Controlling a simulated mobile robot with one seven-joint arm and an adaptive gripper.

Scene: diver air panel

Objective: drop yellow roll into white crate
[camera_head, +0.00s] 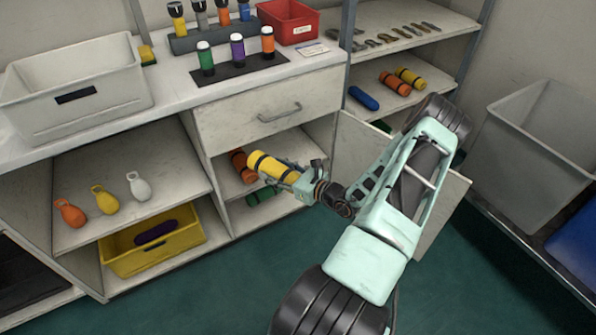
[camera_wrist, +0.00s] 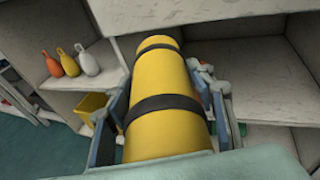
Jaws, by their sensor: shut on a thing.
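A yellow roll with dark bands (camera_head: 272,167) is held by my gripper (camera_head: 288,175) in front of the open middle compartment below the drawer. In the wrist view the yellow roll (camera_wrist: 165,95) lies between the two fingers of my gripper (camera_wrist: 165,115), which is shut on it. Its far end points toward the cabinet. A white crate (camera_head: 75,90) with a dark label stands on the counter at the far left; its inside looks empty where it shows. A second yellow roll (camera_head: 410,78) lies on the right shelf, beside an orange one.
An orange roll (camera_head: 243,166) and a green roll (camera_head: 263,196) lie in the middle compartments behind my gripper. A yellow bin (camera_head: 150,250) holds a purple roll. Several bottles and a red bin (camera_head: 288,22) stand on the counter. A grey bin (camera_head: 528,155) stands at right.

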